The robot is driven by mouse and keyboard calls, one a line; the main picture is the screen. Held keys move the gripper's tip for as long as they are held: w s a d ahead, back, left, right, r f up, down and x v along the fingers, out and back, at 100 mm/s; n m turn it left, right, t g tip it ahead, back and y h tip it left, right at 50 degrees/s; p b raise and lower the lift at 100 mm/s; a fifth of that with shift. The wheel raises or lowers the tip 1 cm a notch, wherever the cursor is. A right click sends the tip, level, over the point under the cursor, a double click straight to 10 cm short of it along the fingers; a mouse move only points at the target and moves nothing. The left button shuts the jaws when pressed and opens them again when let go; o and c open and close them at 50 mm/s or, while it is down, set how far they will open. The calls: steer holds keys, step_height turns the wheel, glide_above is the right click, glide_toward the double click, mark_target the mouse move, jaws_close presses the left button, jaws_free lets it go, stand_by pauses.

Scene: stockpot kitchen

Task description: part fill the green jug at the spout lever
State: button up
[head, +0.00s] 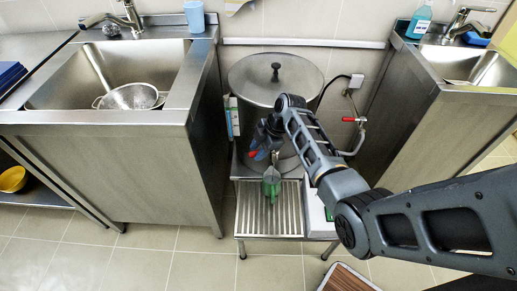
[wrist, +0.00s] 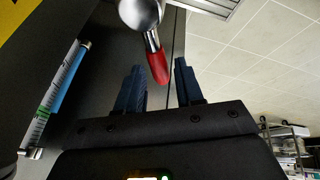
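The green jug (head: 271,186) stands on a ribbed metal drip grate (head: 287,212) in front of the big steel stockpot (head: 258,88), seemingly below its spout. Its fill level cannot be made out. My gripper (head: 257,150) is at the pot's front, above and slightly left of the jug. In the wrist view the red spout lever (wrist: 158,66) hangs from the round metal tap body (wrist: 140,12). Its tip shows between the two dark blue fingers of my gripper (wrist: 160,78), which are apart with gaps on both sides. Contact with the lever cannot be told.
Steel sink units stand left (head: 110,140) and right (head: 425,95) of the pot. A red-handled valve (head: 350,119) and pipe are on the wall at right. A white box (head: 318,215) sits beside the grate.

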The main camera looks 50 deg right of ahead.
jaws_close()
stand_by(0.4)
steer(key=shift+w+d+m, duration=0.15)
steer(key=shift+w+m, duration=0.25)
steer(key=shift+m, duration=0.3)
steer(key=shift+w+d+m+t+h, duration=0.2)
steer(key=shift+w+d+m+h, duration=0.2)
steer(key=shift+m, duration=0.4)
steer(key=shift+w+d+m+t+h, duration=0.25)
steer(key=shift+m+h, duration=0.25)
steer(key=shift+m, duration=0.3)
steer(key=shift+o, duration=1)
jaws_free()
